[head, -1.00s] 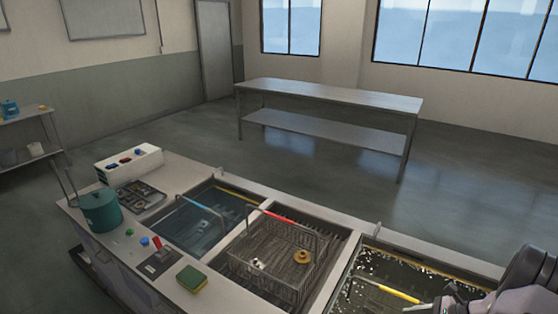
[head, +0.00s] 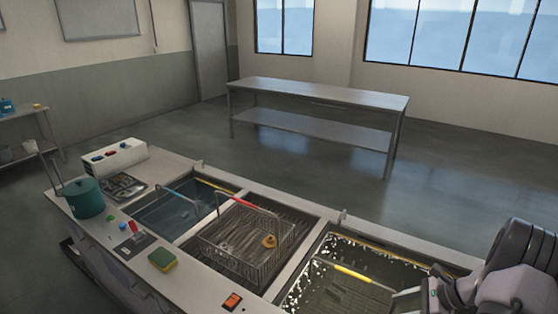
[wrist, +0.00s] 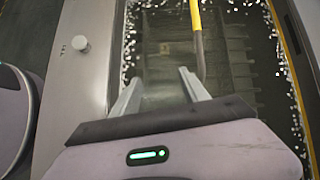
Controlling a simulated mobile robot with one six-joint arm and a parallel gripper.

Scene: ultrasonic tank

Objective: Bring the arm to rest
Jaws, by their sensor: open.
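My gripper (wrist: 158,84) is open, with nothing between its fingers. It is over the right tank (head: 322,243), near the yellow-gripped handle (head: 352,272) there. In the wrist view that handle (wrist: 196,20) runs down just right of the fingers; I cannot tell whether they touch it. My arm (head: 510,275) comes in from the lower right in the head view. It hides the right end of the tank.
A wire basket (head: 232,262) with a red-gripped handle and a brass part stands at the middle tank. The left tank (head: 170,213) holds blue liquid. A teal pot (head: 83,198), a sponge (head: 162,260) and an orange switch (head: 232,301) line the counter.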

